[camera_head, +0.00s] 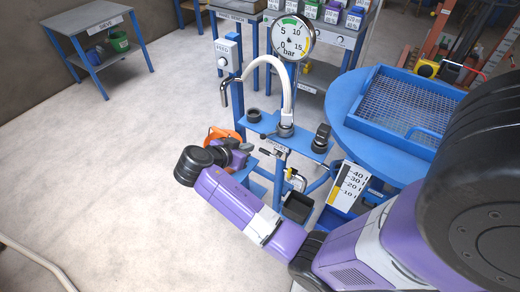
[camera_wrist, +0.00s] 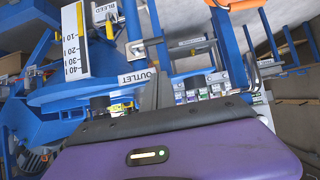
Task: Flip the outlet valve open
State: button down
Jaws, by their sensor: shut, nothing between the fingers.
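The OUTLET label (camera_wrist: 137,77) shows in the wrist view just beside my fingers. A small yellow part (camera_wrist: 117,108) lies near it, partly hidden by my gripper body; I cannot tell whether it is the outlet valve's handle. In the head view a small valve with a yellow part (camera_head: 290,174) sits on the blue stand above a black bin (camera_head: 298,207). My gripper (camera_head: 247,148) is left of this stand, apart from that valve. In the wrist view its dark fingers (camera_wrist: 156,92) are together and empty. The handle's position is too small to read.
A curved spout (camera_head: 270,62), a pressure gauge (camera_head: 292,38) and a blue shelf (camera_head: 290,130) stand above. A round blue table (camera_head: 350,115) with a mesh tray is at right, a level scale (camera_head: 350,185) below it. An orange ring (camera_head: 225,135) is behind my gripper.

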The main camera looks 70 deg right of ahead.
jog(key=p, duration=0.1)
send_over(260, 150)
jog(key=a, duration=0.3)
notch_tip(260, 150, down, 4)
jog(key=f, duration=0.1)
jog(key=shift+s+d+f, duration=0.15)
jog(key=shift+f, duration=0.45)
jog(key=shift+s+d+f, duration=0.15)
jog(key=shift+f, duration=0.4)
jog(key=shift+s+d+f, duration=0.15)
jog(key=shift+f, duration=0.45)
